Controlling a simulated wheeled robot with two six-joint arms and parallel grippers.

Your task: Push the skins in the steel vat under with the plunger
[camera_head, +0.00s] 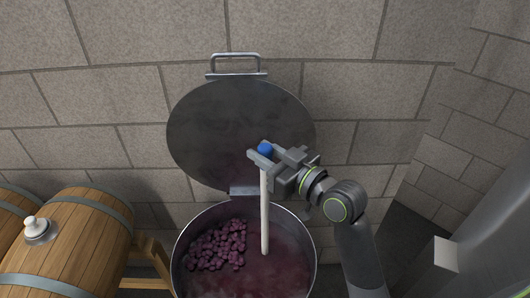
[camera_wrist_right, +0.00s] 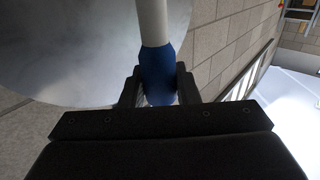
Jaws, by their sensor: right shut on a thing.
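The steel vat (camera_head: 313,262) stands at the bottom centre of the head view, with its round lid (camera_head: 220,125) raised open behind it. Dark purple skins (camera_head: 218,246) float in a clump on the left side of the reddish liquid (camera_head: 270,272). The plunger (camera_head: 265,215) is a pale pole with a blue grip; it stands near upright with its lower end in the liquid, right of the skins. Its lower end is hidden. My right gripper (camera_head: 264,160) is shut on the blue grip, which also shows between the fingers in the right wrist view (camera_wrist_right: 158,75). My left gripper is out of view.
Wooden barrels (camera_head: 75,240) lie on a wooden rack (camera_head: 150,262) left of the vat, one with a white bung (camera_head: 37,226). A stone block wall (camera_head: 340,60) stands close behind the lid. The lid's handle (camera_head: 236,62) points up.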

